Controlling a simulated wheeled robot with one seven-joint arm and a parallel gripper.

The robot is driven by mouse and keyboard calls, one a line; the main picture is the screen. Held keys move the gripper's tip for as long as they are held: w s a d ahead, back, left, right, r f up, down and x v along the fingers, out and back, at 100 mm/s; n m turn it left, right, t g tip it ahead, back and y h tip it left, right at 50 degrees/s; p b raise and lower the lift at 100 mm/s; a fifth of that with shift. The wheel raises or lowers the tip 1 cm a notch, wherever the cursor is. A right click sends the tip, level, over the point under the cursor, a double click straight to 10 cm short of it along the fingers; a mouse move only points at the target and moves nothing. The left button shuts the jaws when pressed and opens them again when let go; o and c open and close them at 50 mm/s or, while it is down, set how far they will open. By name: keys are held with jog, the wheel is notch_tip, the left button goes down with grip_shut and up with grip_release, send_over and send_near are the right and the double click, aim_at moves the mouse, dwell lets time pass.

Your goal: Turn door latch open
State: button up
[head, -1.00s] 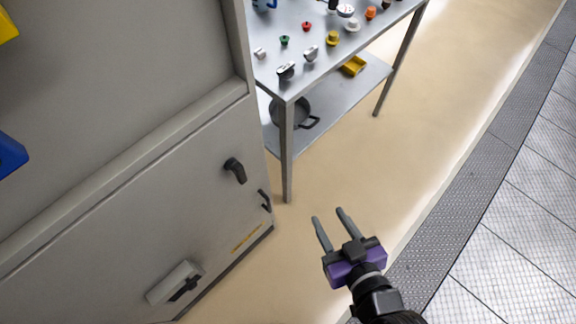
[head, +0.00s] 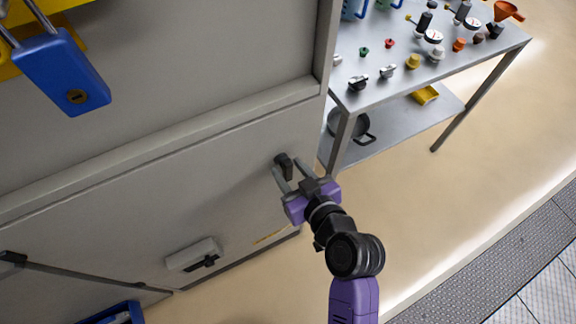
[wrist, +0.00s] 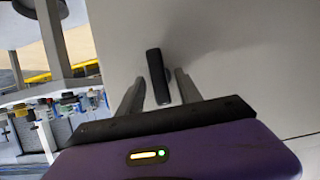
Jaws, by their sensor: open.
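The door latch, a short black handle (head: 283,159), sits on the grey cabinet door (head: 120,215) in the head view. My gripper (head: 287,166) is right at it, with its fingers pointing at the door. In the wrist view the latch (wrist: 156,70) stands nearly upright between the two spread fingers of my gripper (wrist: 160,78). The gripper is open, and I see no finger pressed on the latch. How deep the latch sits between the fingers I cannot tell. The lower end of the latch is partly hidden by the gripper in the head view.
A metal table (head: 400,88) with knobs and small parts stands right of the cabinet, a black pot (head: 345,123) on its shelf. A pale box with a dark handle (head: 194,254) is lower on the door. A blue padlock (head: 60,72) hangs upper left. Floor at right is clear.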

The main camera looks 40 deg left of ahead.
jog(key=shift+w+a+f, duration=0.15)
jog(key=shift+a+f, duration=0.05)
jog(key=shift+a, duration=0.3)
grip_shut()
